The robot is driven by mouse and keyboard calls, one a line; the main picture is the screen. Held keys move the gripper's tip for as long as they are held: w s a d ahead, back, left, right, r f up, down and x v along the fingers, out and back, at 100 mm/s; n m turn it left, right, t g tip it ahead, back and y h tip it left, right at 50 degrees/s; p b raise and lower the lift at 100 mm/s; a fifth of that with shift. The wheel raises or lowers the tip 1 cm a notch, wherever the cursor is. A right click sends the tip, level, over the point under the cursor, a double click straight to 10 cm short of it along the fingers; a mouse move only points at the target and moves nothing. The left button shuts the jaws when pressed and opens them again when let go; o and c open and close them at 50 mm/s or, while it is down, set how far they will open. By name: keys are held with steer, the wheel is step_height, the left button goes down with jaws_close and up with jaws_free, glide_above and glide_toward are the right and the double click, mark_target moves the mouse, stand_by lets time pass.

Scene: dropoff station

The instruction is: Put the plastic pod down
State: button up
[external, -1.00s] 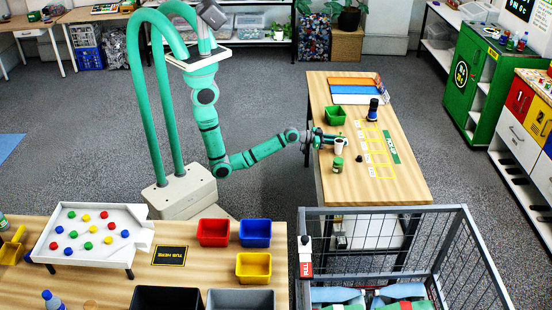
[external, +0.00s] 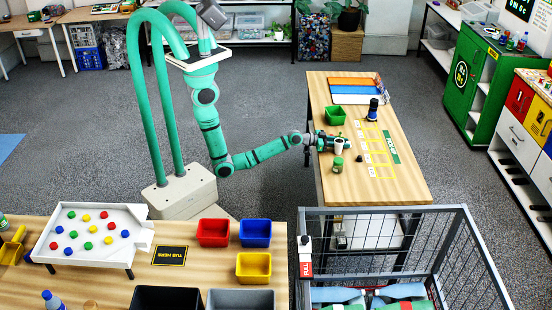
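My gripper (external: 343,145) is low over the left part of the wooden table, at a small white cup-like thing (external: 338,149). The fingers are too small to show whether they are open or shut on it. I cannot tell for sure which thing is the plastic pod. A small dark lump (external: 359,159) lies on the table just right of the gripper. A green jar (external: 338,165) stands just in front of the gripper, apart from it.
The table (external: 400,192) is clear at its near end. Yellow outlined squares (external: 381,158) and a green strip (external: 391,148) mark its right half. A green bin (external: 335,116) and a dark blue cylinder (external: 373,110) stand farther back. A wire cart (external: 455,245) is close to the near end.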

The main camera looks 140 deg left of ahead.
steer(key=v, duration=1.1)
steer(key=shift+d, duration=0.1)
steer(key=o, duration=0.4)
steer(key=shift+s+d+r, duration=0.1)
steer(key=shift+s+d, duration=0.2)
